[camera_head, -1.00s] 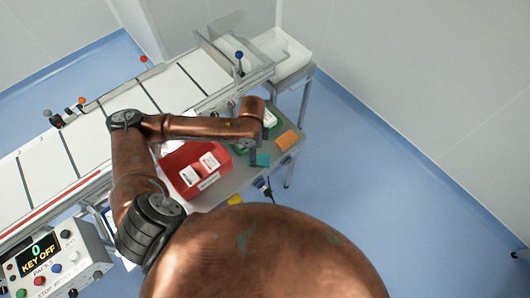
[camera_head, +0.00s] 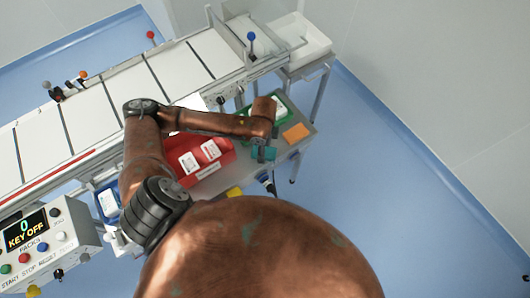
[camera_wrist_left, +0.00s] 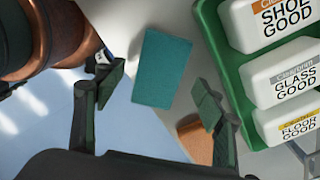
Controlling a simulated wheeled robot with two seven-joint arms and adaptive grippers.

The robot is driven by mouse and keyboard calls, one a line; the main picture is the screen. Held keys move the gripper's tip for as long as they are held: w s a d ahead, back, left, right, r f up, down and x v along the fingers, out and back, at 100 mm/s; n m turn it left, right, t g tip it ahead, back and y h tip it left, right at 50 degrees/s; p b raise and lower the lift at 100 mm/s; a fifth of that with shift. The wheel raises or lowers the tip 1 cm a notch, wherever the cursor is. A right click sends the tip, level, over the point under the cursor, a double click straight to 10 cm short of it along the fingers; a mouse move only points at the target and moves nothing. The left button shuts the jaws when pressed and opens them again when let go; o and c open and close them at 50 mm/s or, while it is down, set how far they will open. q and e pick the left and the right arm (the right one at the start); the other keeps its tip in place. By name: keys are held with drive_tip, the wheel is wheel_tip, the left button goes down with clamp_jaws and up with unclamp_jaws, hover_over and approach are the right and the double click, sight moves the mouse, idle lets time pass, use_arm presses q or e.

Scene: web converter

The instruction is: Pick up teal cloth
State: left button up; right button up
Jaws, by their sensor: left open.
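The teal cloth (camera_wrist_left: 162,68) shows in the left wrist view as a flat rectangle on the pale table top, near the table's edge. In the head view the teal cloth (camera_head: 270,154) is partly hidden by my left gripper (camera_head: 262,151). My left gripper (camera_wrist_left: 158,92) is open and empty, its fingers on either side of the cloth in the wrist view. I cannot tell how far above the cloth the fingertips are. My right gripper is not in view.
A green tray (camera_wrist_left: 235,85) with white packs lies right of the cloth in the wrist view. An orange cloth (camera_head: 296,132) lies at the table's right end. A red bin (camera_head: 221,150) stands left of the gripper. The conveyor (camera_head: 120,95) runs behind; open floor lies right.

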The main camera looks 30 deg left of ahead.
use_arm(q)
drive_tip(key=shift+f, duration=0.95)
drive_tip(key=shift+r, duration=0.1)
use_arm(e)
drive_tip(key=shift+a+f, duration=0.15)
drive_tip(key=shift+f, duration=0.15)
use_arm(q)
drive_tip(key=shift+c, duration=0.7)
drive_tip(key=c, duration=1)
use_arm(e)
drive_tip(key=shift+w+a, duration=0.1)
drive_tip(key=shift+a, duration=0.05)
